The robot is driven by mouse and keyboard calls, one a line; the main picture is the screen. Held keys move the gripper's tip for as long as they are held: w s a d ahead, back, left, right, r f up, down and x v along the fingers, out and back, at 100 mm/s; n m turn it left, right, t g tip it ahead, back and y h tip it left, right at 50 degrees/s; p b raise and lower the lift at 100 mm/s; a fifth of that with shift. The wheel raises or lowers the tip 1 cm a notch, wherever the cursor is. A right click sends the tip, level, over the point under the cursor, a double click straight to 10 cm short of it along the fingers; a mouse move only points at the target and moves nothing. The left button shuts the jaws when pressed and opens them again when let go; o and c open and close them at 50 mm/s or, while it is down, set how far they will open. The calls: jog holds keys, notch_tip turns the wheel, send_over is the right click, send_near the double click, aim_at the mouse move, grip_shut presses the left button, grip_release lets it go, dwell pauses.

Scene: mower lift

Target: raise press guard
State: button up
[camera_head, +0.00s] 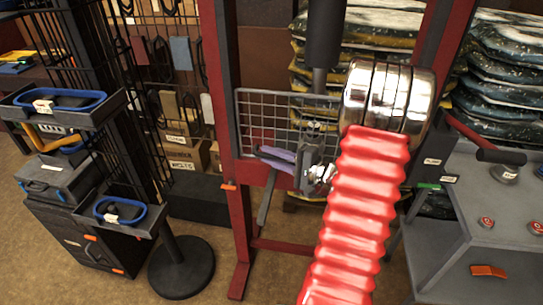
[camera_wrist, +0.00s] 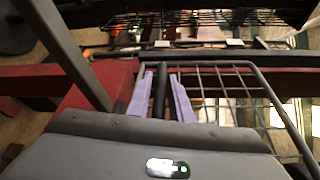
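The press guard (camera_head: 249,104) is a grey wire-mesh panel on the red press frame, in front of the press opening in the head view. Its mesh fills the right of the wrist view (camera_wrist: 236,98). My gripper (camera_head: 262,152) has purple fingers and sits at the guard's lower edge in the head view. In the wrist view the two fingers (camera_wrist: 161,75) stand apart, one on each side of a dark bar. I cannot tell whether they touch it. The guard's lower right part is hidden behind my wrist and arm.
The red press posts (camera_head: 226,95) stand on either side. A grey control bench (camera_head: 505,225) with red buttons is at right. Stacked filled bags (camera_head: 372,20) lie behind the press. A dark stand with trays (camera_head: 60,180) is at left, and floor (camera_head: 225,200) shows between.

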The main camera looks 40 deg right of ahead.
grip_shut()
